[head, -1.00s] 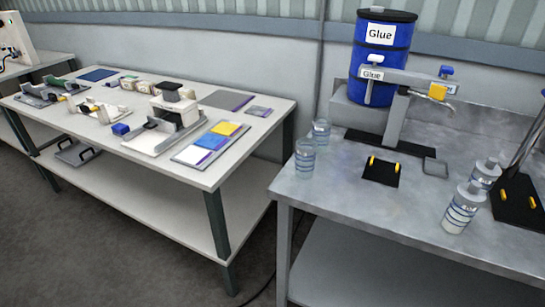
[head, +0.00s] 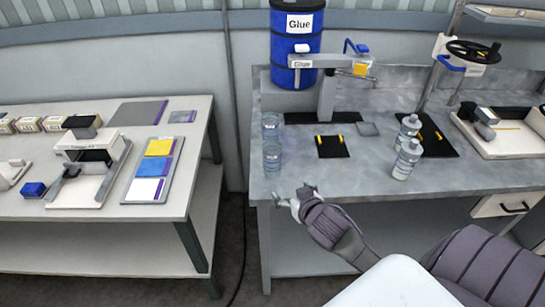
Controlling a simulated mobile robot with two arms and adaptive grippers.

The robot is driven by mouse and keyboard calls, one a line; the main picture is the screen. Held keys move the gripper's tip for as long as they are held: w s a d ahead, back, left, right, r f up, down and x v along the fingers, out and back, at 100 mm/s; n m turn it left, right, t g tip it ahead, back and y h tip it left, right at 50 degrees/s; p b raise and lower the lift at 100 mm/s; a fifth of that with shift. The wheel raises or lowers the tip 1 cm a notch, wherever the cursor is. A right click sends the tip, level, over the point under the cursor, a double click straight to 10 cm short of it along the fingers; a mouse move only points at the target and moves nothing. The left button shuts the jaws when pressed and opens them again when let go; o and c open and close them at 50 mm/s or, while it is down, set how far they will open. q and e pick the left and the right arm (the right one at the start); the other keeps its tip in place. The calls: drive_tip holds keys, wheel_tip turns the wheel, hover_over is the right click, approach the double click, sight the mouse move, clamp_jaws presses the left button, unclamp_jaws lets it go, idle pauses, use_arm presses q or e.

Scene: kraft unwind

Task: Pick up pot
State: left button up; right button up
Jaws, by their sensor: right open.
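Two clear pots with bluish bands stand upright at the left edge of the grey metal bench (head: 330,175), a rear one (head: 270,127) and a front one (head: 272,158). Two more pots, looking whitish and lidded, stand to the right, a rear one (head: 410,126) and a front one (head: 406,160). My right gripper (head: 296,193) is open and empty at the bench's front edge, in front of the front left pot and apart from it. My left gripper is out of view.
A blue glue drum (head: 295,50) with a dispenser arm (head: 330,62) stands at the back. A black pad with yellow pegs (head: 331,146) lies between the pot pairs. A white-topped table (head: 60,205) with colour cards stands left, across a gap.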

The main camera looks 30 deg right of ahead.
approach(275, 164)
drive_tip(key=shift+t, duration=0.4)
drive_tip(key=x, duration=0.2)
drive_tip(key=p+x, duration=0.1)
drive_tip(key=x, duration=0.1)
drive_tip(key=f+x, duration=0.1)
drive_tip(key=x, duration=0.2)
drive_tip(key=shift+s+d, duration=0.2)
drive_tip(key=shift+s, duration=0.05)
drive_tip(key=shift+w+f, duration=0.1)
drive_tip(key=shift+w, duration=0.2)
drive_tip(key=shift+w+d+f+p, duration=0.1)
drive_tip(key=shift+w+p, duration=0.35)
drive_tip(key=shift+w, duration=0.05)
drive_tip(key=p+x, duration=0.1)
drive_tip(key=x, duration=0.2)
drive_tip(key=shift+w, duration=0.25)
drive_tip(key=shift+w+d+f, duration=0.1)
drive_tip(key=shift+w+f, duration=0.2)
drive_tip(key=shift+w, duration=0.15)
drive_tip(key=shift+s, duration=0.1)
drive_tip(key=shift+c, duration=1)
drive_tip(key=c, duration=1.1)
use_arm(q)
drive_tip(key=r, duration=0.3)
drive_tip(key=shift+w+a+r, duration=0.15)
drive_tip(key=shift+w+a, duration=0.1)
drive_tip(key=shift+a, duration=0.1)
use_arm(e)
drive_tip(key=shift+c, duration=0.2)
